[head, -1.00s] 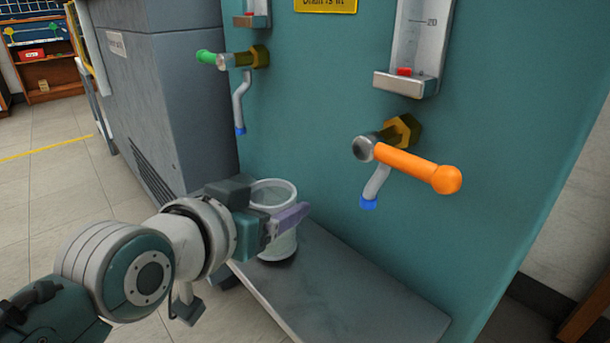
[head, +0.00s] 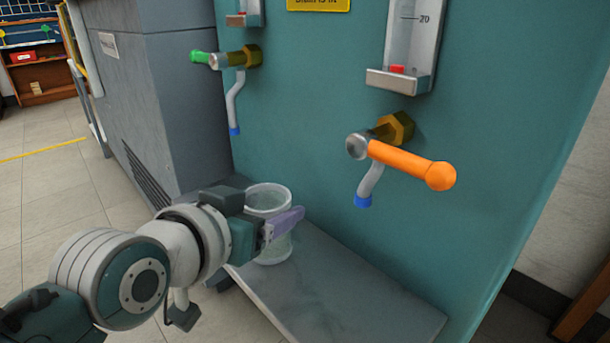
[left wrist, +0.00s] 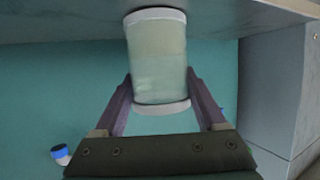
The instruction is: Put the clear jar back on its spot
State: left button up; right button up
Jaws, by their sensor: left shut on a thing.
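The clear jar (head: 273,247) is a translucent cylinder with pale rims, upright over the left part of the grey shelf (head: 345,290). My left gripper (head: 284,224) is shut on the jar, with its purple fingers along the jar's sides. In the left wrist view the jar (left wrist: 158,60) sits between the two fingers of the left gripper (left wrist: 163,105). I cannot tell for sure whether its base touches the shelf. No marked spot shows on the shelf; the gripper and jar hide part of it. My right gripper is not in view.
A teal panel (head: 310,130) rises behind the shelf. An orange-handled valve (head: 410,165) with a blue-tipped spout (head: 367,187) juts out at right, and a green-handled valve (head: 225,59) at upper left. A grey cabinet (head: 165,90) stands left. The shelf's right part is clear.

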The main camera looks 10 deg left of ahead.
pick_arm(q)
jog(key=o, duration=1.5)
jog(key=shift+s+a+r+p, duration=0.1)
jog(key=shift+s+r+p, duration=0.05)
jog(key=shift+s+p, duration=0.15)
jog(key=p+v, duration=0.6)
jog(key=v, duration=0.3)
jog(key=s+a+r+g+y+p, duration=0.2)
jog(key=s+r+p, duration=0.5)
jog(key=r+p, duration=1.1)
jog(key=s+a+r+g+p, duration=0.1)
jog(key=s+r+g+p, duration=0.4)
jog(key=r+p, duration=1.4)
jog(key=s+a+r+g+y+p, duration=0.1)
jog(key=s+a+r+g+p, duration=0.15)
jog(key=s+r+p, duration=1.05)
jog(key=w+r+p, duration=0.2)
jog(key=r+p, duration=1.8)
jog(key=w+r+p, duration=0.3)
jog(key=r+p, duration=1.6)
jog(key=p, duration=0.1)
jog(key=shift+d+r+n, duration=0.25)
jog(key=shift+r+n, duration=0.15)
